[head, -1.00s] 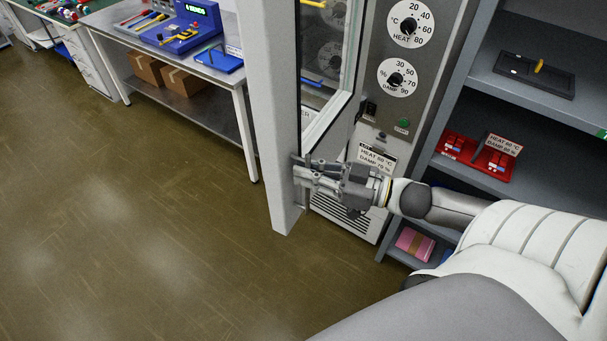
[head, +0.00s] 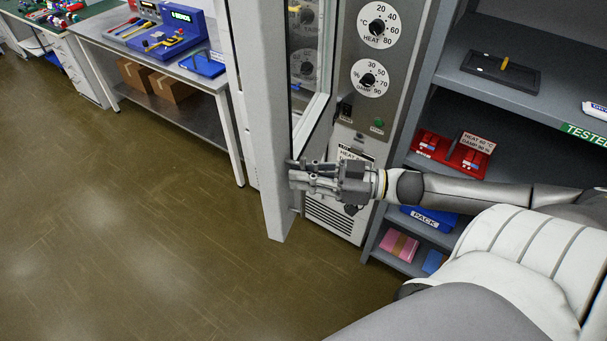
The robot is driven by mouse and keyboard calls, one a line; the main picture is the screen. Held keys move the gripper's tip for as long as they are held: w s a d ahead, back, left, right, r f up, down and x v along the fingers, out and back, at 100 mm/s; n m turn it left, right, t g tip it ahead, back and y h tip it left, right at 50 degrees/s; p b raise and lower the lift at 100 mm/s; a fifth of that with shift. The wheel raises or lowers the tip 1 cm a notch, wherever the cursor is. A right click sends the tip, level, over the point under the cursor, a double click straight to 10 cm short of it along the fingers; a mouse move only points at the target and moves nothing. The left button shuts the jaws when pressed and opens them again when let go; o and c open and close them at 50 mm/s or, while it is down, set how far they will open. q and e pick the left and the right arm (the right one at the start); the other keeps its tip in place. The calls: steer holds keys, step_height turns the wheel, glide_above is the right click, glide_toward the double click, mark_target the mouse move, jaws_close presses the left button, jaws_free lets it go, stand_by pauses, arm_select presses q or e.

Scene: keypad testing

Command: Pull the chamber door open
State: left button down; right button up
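The chamber door (head: 262,120) is a tall pale grey panel, standing ajar in front of the chamber (head: 346,110). A strip of glass window (head: 304,45) shows behind its edge. My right gripper (head: 293,175) reaches in from the right, low on the door, with its fingertips at the door's right edge. They appear to touch the door, but whether they grip anything is hidden. The fingers lie close together, and I cannot tell how far they are open. A handle is not clearly visible. My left gripper is not in view.
A grey shelf unit (head: 500,75) stands right of the chamber, holding a red tray (head: 430,147) and a blue pack (head: 428,219). A bench (head: 110,40) with a blue device stands at upper left. The floor (head: 130,230) left of the door is clear.

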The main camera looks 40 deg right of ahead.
steer(key=o, duration=0.4)
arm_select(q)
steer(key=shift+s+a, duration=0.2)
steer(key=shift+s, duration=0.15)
arm_select(e)
steer(key=shift+s+d, duration=0.1)
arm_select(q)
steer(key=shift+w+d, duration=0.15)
arm_select(e)
steer(key=v, duration=1.1)
steer(key=shift+s+d, duration=0.25)
steer(key=shift+d, duration=0.05)
